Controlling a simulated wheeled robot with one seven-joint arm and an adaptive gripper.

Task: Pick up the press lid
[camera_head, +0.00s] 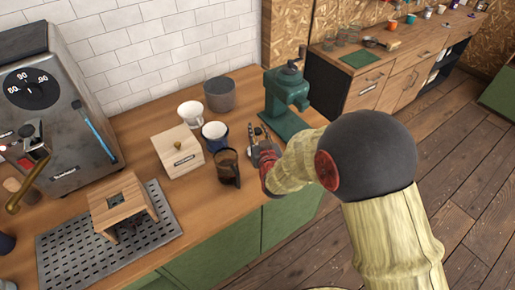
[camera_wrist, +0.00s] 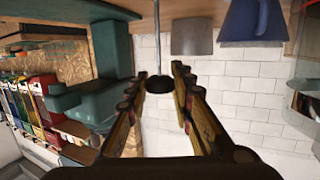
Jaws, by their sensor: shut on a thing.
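My gripper (camera_head: 257,134) is over the front right part of the counter, between a dark carafe and the green grinder. In the wrist view, my gripper (camera_wrist: 158,78) has its two fingers on either side of the press lid's black knob (camera_wrist: 159,86). The fingers are shut on it. The lid's thin metal rod (camera_wrist: 157,45) runs from the knob to the top of the picture, where the view cuts it off. The lid's disc is not clearly visible. The dark carafe (camera_head: 228,170) stands on the counter left of my gripper.
A green grinder (camera_head: 288,95) stands close behind my gripper. A blue mug (camera_head: 215,136), a white cup (camera_head: 190,113), a grey canister (camera_head: 219,95) and a wooden box (camera_head: 178,152) stand to the left. A wooden stand (camera_head: 121,207) sits on a grate (camera_head: 75,260). A machine (camera_head: 65,110) fills the left.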

